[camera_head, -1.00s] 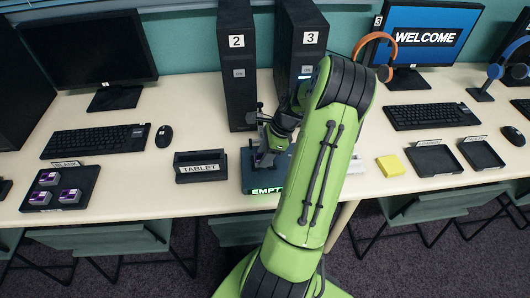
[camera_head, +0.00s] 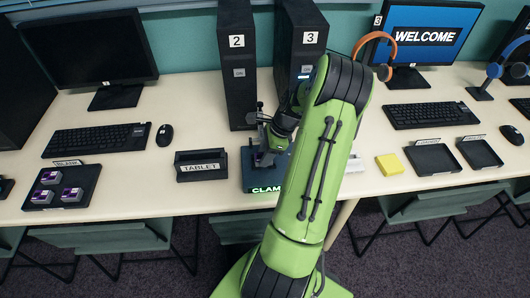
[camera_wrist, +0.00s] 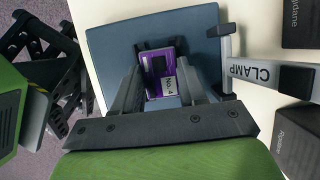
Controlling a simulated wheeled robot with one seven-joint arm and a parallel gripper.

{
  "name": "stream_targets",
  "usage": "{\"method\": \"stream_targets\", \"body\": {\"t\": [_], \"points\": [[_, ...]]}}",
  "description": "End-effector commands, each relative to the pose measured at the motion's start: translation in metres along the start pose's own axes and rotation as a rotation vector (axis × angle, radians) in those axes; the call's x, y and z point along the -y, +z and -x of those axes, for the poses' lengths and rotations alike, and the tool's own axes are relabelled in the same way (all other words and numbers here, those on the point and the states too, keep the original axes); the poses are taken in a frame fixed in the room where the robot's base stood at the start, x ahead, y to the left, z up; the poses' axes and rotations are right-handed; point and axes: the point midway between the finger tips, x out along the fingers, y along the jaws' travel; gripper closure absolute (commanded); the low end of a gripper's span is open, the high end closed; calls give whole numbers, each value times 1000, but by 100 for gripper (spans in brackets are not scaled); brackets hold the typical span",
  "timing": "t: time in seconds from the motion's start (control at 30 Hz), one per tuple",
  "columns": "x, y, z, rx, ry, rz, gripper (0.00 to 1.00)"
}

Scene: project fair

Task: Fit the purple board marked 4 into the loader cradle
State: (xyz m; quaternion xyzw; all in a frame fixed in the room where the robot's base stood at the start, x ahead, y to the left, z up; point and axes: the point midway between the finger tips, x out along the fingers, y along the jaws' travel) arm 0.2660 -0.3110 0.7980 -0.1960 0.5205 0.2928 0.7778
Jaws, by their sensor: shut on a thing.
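The purple board marked No.4 (camera_wrist: 160,68) sits between the fingers of my gripper (camera_wrist: 163,84) in the wrist view, over the blue loader (camera_wrist: 108,45). My gripper is shut on the board. The board appears to be at the cradle, but the fingers hide its lower edges, so I cannot tell how deep it sits. A grey lever marked CLAMP (camera_wrist: 255,75) stands beside it, apart from my gripper. In the head view, the loader (camera_head: 248,172) stands at the table's front edge, partly behind my arm. Its green display (camera_head: 266,190) reads "CLAM", the rest hidden.
A BLANK tray (camera_head: 87,198) with purple-and-grey pieces lies at left. A TABLET holder (camera_head: 201,168) stands left of the loader. Black towers 2 (camera_head: 237,70) and 3 (camera_head: 303,55) stand behind. A yellow block (camera_head: 389,165) lies at right.

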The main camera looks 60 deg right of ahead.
Motion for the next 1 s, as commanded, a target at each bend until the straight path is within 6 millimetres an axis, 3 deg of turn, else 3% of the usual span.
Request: {"method": "stream_targets", "body": {"t": [0.37,0.4,0.6,1.0], "points": [[0,0,0,0,0,1,88],[0,0,0,0,0,1,55],[0,0,0,0,0,1,29],[0,4,8,0,1,1,29]]}}
